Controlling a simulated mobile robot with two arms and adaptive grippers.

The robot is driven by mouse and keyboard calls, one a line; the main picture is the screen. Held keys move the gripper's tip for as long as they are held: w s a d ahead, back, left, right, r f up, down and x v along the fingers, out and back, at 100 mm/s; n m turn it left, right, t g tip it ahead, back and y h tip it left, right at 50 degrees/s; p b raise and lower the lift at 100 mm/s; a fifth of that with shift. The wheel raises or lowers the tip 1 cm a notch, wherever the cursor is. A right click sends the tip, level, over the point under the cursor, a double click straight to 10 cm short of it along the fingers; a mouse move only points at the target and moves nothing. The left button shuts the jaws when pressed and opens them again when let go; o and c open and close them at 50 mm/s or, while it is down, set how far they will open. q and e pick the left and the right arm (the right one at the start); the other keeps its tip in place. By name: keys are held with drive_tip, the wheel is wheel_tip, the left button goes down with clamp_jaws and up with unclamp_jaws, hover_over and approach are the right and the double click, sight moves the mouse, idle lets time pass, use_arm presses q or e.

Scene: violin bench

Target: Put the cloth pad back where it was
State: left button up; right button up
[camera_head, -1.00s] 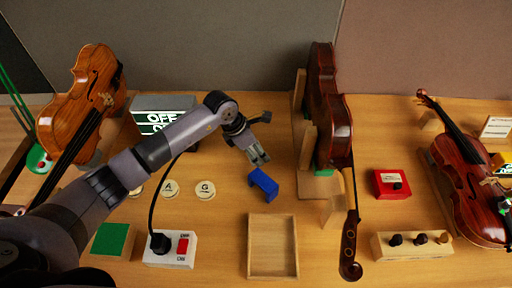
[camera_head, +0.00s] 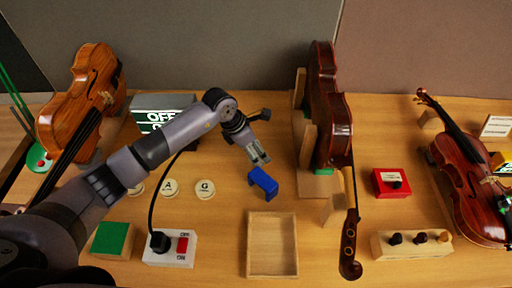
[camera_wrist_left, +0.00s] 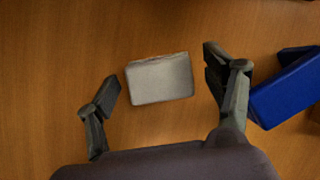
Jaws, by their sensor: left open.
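The cloth pad (camera_wrist_left: 160,78) is a small pale grey block-like pad lying on the wooden bench in the left wrist view. My left gripper (camera_wrist_left: 163,82) is open, with one finger on each side of the pad and a gap at both sides. In the head view my left gripper (camera_head: 259,157) points down at the bench just behind a blue block (camera_head: 263,183). I cannot make out the pad there; the gripper seems to hide it. My right gripper is not in view.
The blue block also shows close to the right finger in the left wrist view (camera_wrist_left: 285,88). An empty wooden tray (camera_head: 272,272) lies in front. A dark violin (camera_head: 333,125) stands in a holder to the right. A switch box (camera_head: 170,249) and round labelled discs lie left.

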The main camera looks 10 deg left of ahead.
use_arm(q)
drive_tip(key=b+v, duration=0.2)
drive_tip(key=v, duration=0.9)
drive_tip(key=shift+r, duration=0.2)
drive_tip(key=shift+a, duration=0.15)
